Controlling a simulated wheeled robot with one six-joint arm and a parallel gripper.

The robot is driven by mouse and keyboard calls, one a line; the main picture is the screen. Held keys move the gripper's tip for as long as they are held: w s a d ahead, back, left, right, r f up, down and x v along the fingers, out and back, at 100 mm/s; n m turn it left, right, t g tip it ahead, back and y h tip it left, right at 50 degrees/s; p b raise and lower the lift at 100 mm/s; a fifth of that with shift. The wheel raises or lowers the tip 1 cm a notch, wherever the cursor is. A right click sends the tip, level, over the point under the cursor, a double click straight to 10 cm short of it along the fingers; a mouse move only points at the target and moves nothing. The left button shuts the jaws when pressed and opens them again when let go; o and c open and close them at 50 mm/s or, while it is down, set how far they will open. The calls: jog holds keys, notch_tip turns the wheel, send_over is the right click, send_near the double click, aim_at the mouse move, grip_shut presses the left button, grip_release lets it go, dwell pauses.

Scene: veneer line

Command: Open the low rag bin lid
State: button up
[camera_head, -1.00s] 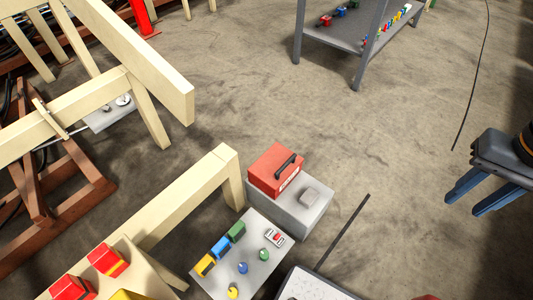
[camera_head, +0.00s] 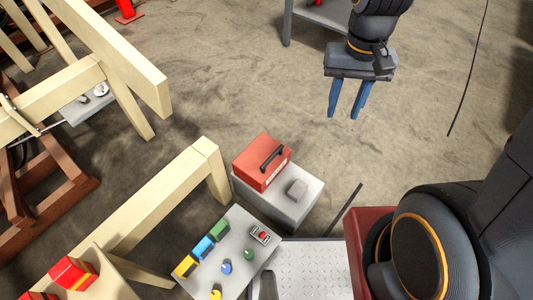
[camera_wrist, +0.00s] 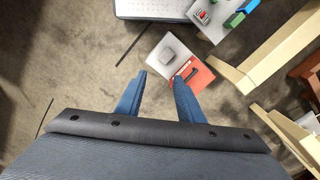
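A red box with a black handle on top and pale lettering on its front, which looks like the rag bin (camera_head: 250,165), sits on a low grey block (camera_head: 275,208). Its lid looks shut; I cannot make out a seam. The box also shows in the wrist view (camera_wrist: 204,76), partly behind one finger. My gripper (camera_head: 344,114) is open and empty, its blue fingers pointing down, above and to the right of the box in the head view. In the wrist view the open fingertips (camera_wrist: 160,77) show apart, with floor between them.
A small grey lump (camera_head: 297,188) sits on the block beside the red box. A grey board (camera_head: 242,277) with toy-like coloured blocks and pegs is in front. Cream wooden beams (camera_head: 150,205) stand to the left. A grey table (camera_head: 315,15) is behind. Open floor lies around my gripper.

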jog(key=w+a+f+m+b, duration=0.2)
jog(key=w+a+f+b, duration=0.3)
jog(key=f, duration=0.4)
jog(key=w+a+f+m+b, duration=0.1)
jog(key=w+a+f+b, duration=0.2)
jog(key=w+f, duration=0.5)
jog(key=m+g+h+b, duration=0.1)
jog(key=m+h+b, duration=0.15)
jog(key=b, duration=0.55)
send_over(271, 156)
jog(key=w+a, duration=0.1)
notch_tip(271, 156, down, 22)
jog(key=shift+m+y, duration=0.45)
jog(key=f, duration=0.4)
jog(key=d+f, duration=0.1)
jog(key=f, duration=0.1)
jog(key=shift+s+f, duration=0.15)
jog(key=shift+s, duration=0.15)
grip_shut()
